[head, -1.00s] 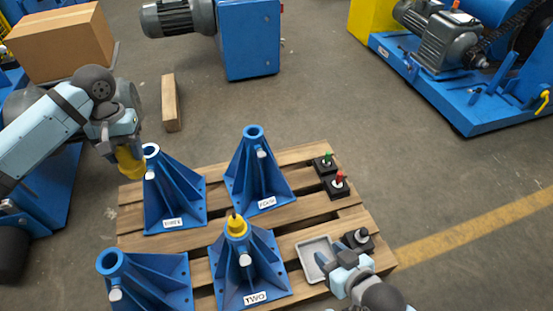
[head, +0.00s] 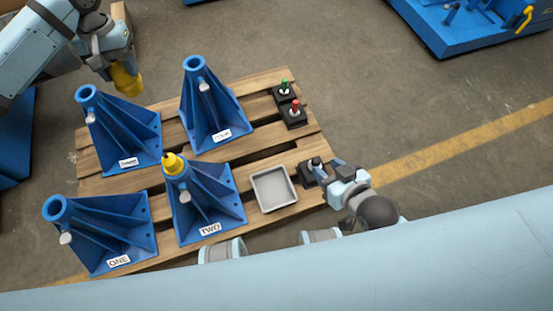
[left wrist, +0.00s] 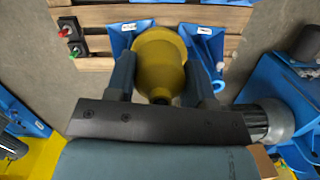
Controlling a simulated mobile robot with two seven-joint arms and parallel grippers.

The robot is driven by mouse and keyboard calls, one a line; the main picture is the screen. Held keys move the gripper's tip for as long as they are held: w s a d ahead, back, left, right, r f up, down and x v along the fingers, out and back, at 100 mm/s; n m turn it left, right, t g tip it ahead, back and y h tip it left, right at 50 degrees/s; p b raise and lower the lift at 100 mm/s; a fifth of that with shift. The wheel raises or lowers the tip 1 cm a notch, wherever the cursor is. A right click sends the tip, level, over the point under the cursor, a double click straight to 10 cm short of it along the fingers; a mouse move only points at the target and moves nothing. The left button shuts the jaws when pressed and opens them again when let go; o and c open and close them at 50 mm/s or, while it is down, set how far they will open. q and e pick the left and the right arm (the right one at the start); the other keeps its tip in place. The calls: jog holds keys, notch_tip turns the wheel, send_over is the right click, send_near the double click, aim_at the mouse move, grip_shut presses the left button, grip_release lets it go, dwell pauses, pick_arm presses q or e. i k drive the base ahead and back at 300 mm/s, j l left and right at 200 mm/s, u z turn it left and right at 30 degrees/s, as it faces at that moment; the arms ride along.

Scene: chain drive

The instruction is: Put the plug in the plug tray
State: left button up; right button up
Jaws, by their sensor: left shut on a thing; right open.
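My left gripper (head: 124,70) is shut on a yellow, rounded piece (head: 127,82) and holds it in the air beyond the stands. The left wrist view shows this piece (left wrist: 158,62) between both fingers. A shallow grey tray (head: 274,188), empty, lies on the pallet. My right gripper (head: 328,172) is open at the tray's right, close beside a black block with a small dark knob (head: 315,164); whether it touches the knob I cannot tell. Another yellow piece (head: 174,165) sits in the top of stand TWO. Which of these is the plug is not marked.
Blue stands ONE (head: 115,237), TWO (head: 215,205), THREE (head: 130,135) and FOUR (head: 218,115) stand on the wooden pallet (head: 262,84). Green (head: 285,86) and red (head: 295,105) knobs on black blocks are at its far right. My pale blue arm link crosses the bottom.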

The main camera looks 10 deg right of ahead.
aim_at(274, 190)
jog(key=l, duration=0.45)
jog(key=i+l+z, duration=0.15)
jog(key=l, duration=0.7)
jog(key=i+l+z, duration=0.1)
jog(key=l, duration=0.3)
